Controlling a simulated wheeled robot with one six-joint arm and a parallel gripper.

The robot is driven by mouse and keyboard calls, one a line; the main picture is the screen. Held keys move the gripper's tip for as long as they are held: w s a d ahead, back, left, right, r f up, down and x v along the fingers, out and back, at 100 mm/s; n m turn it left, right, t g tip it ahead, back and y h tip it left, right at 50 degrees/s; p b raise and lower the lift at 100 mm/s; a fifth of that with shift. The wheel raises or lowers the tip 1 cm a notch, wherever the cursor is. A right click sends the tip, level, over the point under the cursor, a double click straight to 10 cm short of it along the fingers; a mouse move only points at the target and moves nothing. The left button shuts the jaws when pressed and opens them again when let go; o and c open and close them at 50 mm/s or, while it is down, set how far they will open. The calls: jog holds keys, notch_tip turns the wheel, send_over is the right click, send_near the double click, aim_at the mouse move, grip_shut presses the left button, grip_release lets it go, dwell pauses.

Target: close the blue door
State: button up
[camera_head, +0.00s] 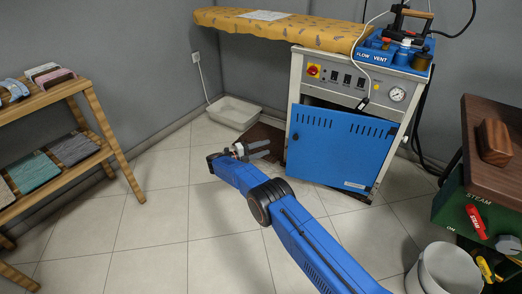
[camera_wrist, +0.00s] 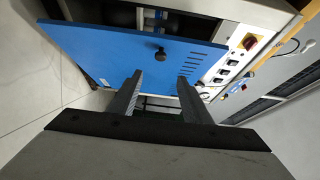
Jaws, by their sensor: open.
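The blue door (camera_head: 332,148) is on the front of the white ironing machine and stands ajar, with a dark gap along its top edge. In the wrist view the door (camera_wrist: 110,52) fills the upper middle, with a black round knob (camera_wrist: 160,52) and vent slots; the machine's inside shows beyond its edge. My gripper (camera_head: 262,149) is open and empty, low, just left of the door's left edge in the head view. In the wrist view its two fingers (camera_wrist: 160,98) are spread, pointing toward the door below the knob. Whether they touch it I cannot tell.
A grey tray (camera_head: 233,112) lies on the floor by the back wall. A wooden shelf (camera_head: 90,115) with folded cloths stands left. A white bucket (camera_head: 445,270) and a green cart (camera_head: 480,205) stand right. Tiled floor (camera_head: 150,230) left of my arm is clear.

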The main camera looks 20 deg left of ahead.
jog(key=c, duration=0.4)
jog(key=shift+w+r, duration=0.15)
jog(key=c, duration=0.5)
jog(key=w+d+r+t, duration=0.1)
jog(key=r, duration=0.1)
jog(key=w+r+n+t+y, duration=0.1)
jog(key=w+d+r, duration=0.1)
jog(key=r, duration=0.1)
jog(key=shift+w+d+r+n+t+y, duration=0.3)
jog(key=shift+w+t, duration=0.1)
grip_shut()
jog(key=n+t+y, duration=0.1)
jog(key=n+y, duration=0.6)
jog(key=y, duration=0.4)
send_near(301, 116)
jog(key=shift+y, duration=0.3)
jog(key=w, duration=0.6)
jog(key=shift+w+a, duration=0.15)
jog(key=shift+w, duration=0.15)
